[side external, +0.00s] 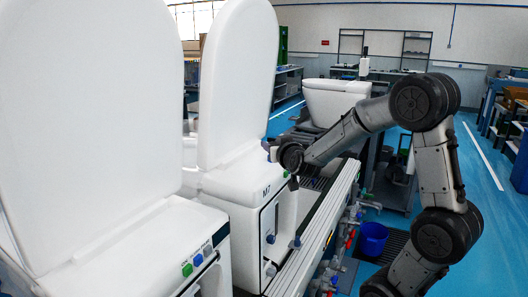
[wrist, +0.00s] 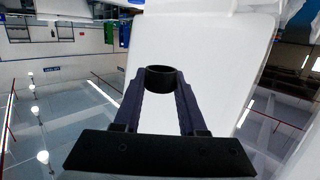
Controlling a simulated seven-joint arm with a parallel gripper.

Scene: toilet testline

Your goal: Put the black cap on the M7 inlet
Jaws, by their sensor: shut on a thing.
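In the wrist view my gripper (wrist: 161,88) has its two dark fingers closed around the black cap (wrist: 161,73). The cap is a short round piece held at the fingertips, its open rim showing. In the side view my arm's end is above the side of the white toilet unit marked M7 (side external: 265,191); the fingers and the cap are hard to make out there. The M7 unit's side panel (side external: 281,225) faces right and carries a blue knob (side external: 270,238) and a lower round fitting (side external: 270,271). I cannot tell which fitting is the inlet.
A raised white lid (side external: 238,85) stands behind M7, and another unit with a larger lid (side external: 90,120) is in the left foreground. A metal rail (side external: 318,235) with several valves runs along the right. A blue bucket (side external: 373,238) stands on the floor.

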